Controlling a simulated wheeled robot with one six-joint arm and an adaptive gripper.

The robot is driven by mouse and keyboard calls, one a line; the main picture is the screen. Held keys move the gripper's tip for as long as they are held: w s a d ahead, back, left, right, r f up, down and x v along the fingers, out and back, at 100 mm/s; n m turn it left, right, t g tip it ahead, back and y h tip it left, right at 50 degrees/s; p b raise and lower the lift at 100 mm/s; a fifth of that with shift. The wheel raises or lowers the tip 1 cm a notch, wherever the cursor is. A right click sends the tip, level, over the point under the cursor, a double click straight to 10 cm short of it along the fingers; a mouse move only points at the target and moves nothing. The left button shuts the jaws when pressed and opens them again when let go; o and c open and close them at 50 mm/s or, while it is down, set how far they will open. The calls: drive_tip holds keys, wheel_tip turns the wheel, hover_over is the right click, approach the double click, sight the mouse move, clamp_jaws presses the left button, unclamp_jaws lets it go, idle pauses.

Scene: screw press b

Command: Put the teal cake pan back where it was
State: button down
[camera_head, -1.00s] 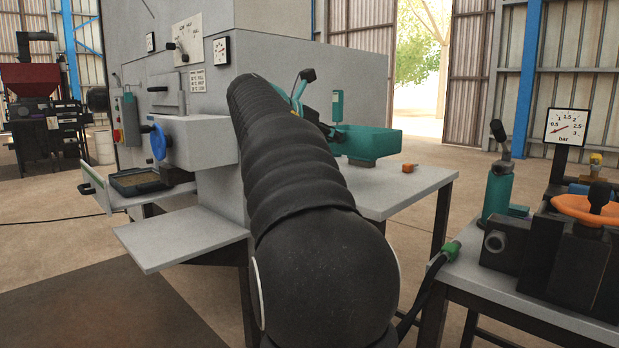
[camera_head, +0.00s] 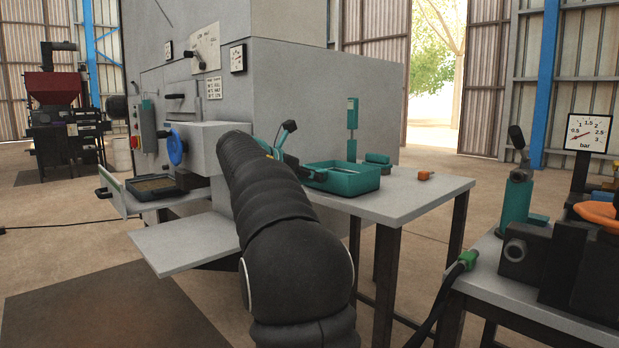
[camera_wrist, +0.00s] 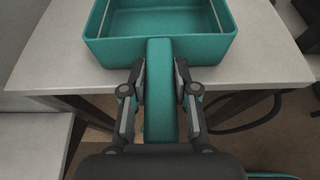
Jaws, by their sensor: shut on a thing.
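The teal cake pan (camera_head: 345,180) is an open rectangular tray with a straight handle. In the head view it is at the left part of the grey side table, beside the big grey press. In the wrist view the pan (camera_wrist: 165,48) is upright over the light table top, with its handle pointing toward me. My gripper (camera_wrist: 160,78) is shut on the handle, one finger on each side. The pan looks empty in the wrist view. I cannot tell whether its base touches the table.
The side table (camera_head: 410,196) has free room to the right, with a small orange item (camera_head: 427,175) on it. A teal post (camera_head: 352,128) stands behind the pan. A dark tray (camera_head: 152,187) sits on the press's left drawer. A bench with a gauge (camera_head: 588,132) is at right.

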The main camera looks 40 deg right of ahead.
drive_tip(key=shift+f, duration=0.1)
drive_tip(key=c, duration=0.9)
unclamp_jaws()
drive_tip(key=shift+f+b, duration=0.35)
drive_tip(key=shift+b, duration=0.35)
drive_tip(key=p+v, duration=0.2)
drive_tip(key=v, duration=1.2)
